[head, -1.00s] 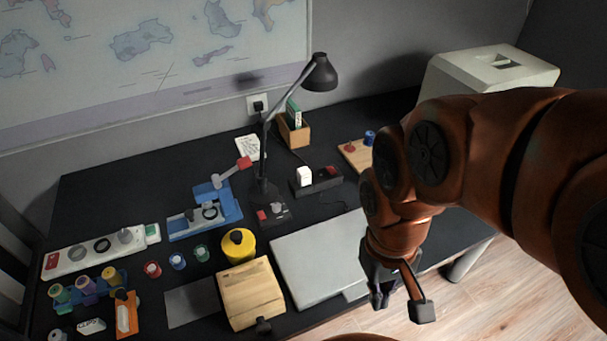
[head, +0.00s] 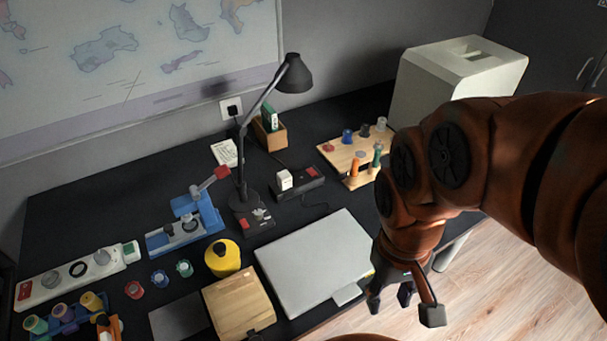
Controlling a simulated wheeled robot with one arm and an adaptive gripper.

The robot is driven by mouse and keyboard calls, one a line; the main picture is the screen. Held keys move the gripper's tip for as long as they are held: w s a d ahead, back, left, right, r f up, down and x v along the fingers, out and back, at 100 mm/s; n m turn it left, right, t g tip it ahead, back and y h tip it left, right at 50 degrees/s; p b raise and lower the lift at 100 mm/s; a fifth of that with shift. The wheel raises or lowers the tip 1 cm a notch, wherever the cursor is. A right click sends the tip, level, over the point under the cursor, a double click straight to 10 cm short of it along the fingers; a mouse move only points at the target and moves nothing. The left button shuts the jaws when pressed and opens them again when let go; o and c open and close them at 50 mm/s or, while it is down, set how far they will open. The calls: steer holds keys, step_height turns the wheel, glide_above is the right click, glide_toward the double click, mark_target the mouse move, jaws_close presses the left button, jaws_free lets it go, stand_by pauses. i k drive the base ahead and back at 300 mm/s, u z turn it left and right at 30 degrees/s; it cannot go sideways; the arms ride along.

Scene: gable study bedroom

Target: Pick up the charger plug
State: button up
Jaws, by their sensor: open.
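A white charger plug (head: 284,179), shaped like a small block, stands upright in a black power strip (head: 312,186) on the dark desk, behind the grey laptop-like slab (head: 315,262). The strip has a red part at its right end. My gripper (head: 403,302) is open and empty, with its fingers pointing down. In the picture it is right of and below the plug, by the right front corner of the slab and near the desk's front edge. The plug is in clear view and apart from the gripper.
A black desk lamp (head: 243,165) stands just left of the plug. Behind are a wooden box (head: 270,137) and a wall socket (head: 231,108). A pegged wooden board (head: 342,152) lies to the right, a white bin-like box (head: 455,85) beyond. A yellow container (head: 223,257) stands front left.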

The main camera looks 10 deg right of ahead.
mark_target(285, 178)
steer(key=z, duration=0.1)
steer(key=k, duration=0.75)
steer(key=u, duration=0.85)
steer(key=i, duration=0.5)
